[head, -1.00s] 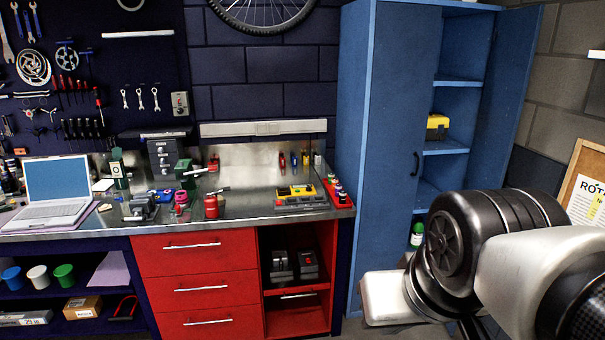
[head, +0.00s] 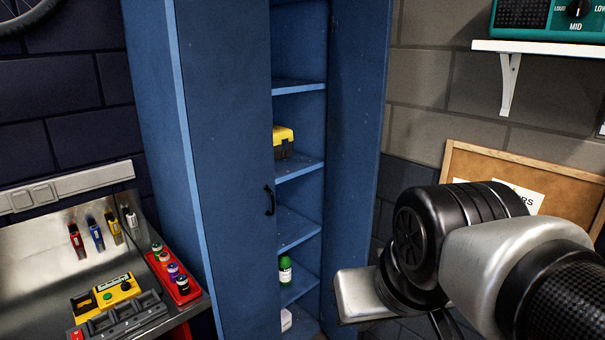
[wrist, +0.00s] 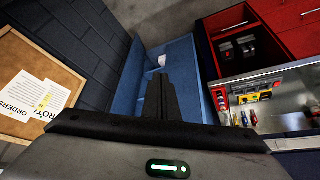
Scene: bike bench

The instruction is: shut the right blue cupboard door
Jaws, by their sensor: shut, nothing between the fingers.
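The right blue cupboard door (head: 357,150) stands open in the head view, swung out on the right of the cupboard's shelves. The left blue door (head: 225,150), with a black handle (head: 269,200), looks shut. My gripper (wrist: 160,80) is shut and empty in the wrist view, its dark fingers pointing toward the blue cupboard (wrist: 178,70). Blue panels show on both sides of the fingers, and I see no clear contact. In the head view my arm is low at the right, in front of the cupboard, and the fingertips are hidden.
The shelves hold a yellow box (head: 283,136) and a green bottle (head: 285,269). The metal workbench (head: 40,255) stands left of the cupboard. A cork board (head: 480,160) and a wall shelf (head: 535,47) are on the right. Red drawers (wrist: 285,30) show in the wrist view.

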